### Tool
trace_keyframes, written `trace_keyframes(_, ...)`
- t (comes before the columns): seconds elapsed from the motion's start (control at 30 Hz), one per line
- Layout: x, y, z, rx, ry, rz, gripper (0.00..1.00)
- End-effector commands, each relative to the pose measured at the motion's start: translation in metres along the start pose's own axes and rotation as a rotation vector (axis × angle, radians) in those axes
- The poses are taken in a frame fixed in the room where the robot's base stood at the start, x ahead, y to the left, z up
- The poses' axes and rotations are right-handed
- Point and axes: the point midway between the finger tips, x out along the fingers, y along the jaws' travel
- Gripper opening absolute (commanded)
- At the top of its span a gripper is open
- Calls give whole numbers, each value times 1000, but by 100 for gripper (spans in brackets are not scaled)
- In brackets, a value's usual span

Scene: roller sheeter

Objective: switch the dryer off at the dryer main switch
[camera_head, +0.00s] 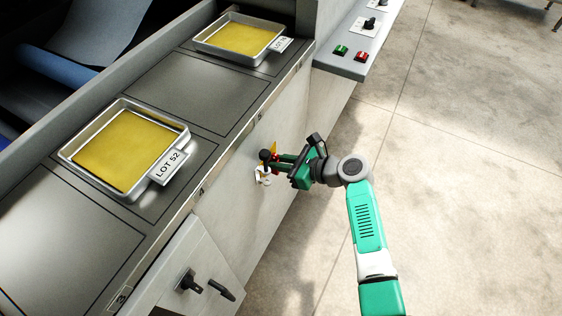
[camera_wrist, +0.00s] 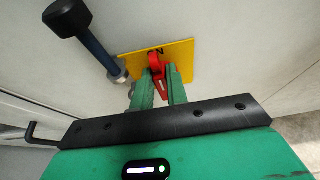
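A red switch handle (camera_wrist: 157,66) stands on a yellow plate (camera_wrist: 185,57) on the pale machine side. In the head view the yellow plate (camera_head: 273,148) shows only in part, behind my gripper (camera_head: 276,161). In the wrist view the two green fingers of my gripper (camera_wrist: 160,88) lie on either side of the red handle, close against it, with its lower end between them. No clear gap shows between handle and fingers. No label naming the switch is readable.
A lever with a black knob (camera_wrist: 67,17) sticks out just left of the plate. A black rotary switch (camera_head: 187,281) and a black handle (camera_head: 222,290) are on the lower panel. Trays (camera_head: 88,135) lie on top. Green and red buttons (camera_head: 361,57) sit at the far console. Floor right is clear.

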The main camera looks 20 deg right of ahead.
Motion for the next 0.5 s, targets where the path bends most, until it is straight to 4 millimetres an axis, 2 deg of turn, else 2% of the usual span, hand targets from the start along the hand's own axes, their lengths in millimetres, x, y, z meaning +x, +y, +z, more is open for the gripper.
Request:
trace_keyframes(0.27, 1, 1, 0, -6, 2, -1, 0)
trace_keyframes(0.5, 0, 6, 4, -86, 1, -33, 0)
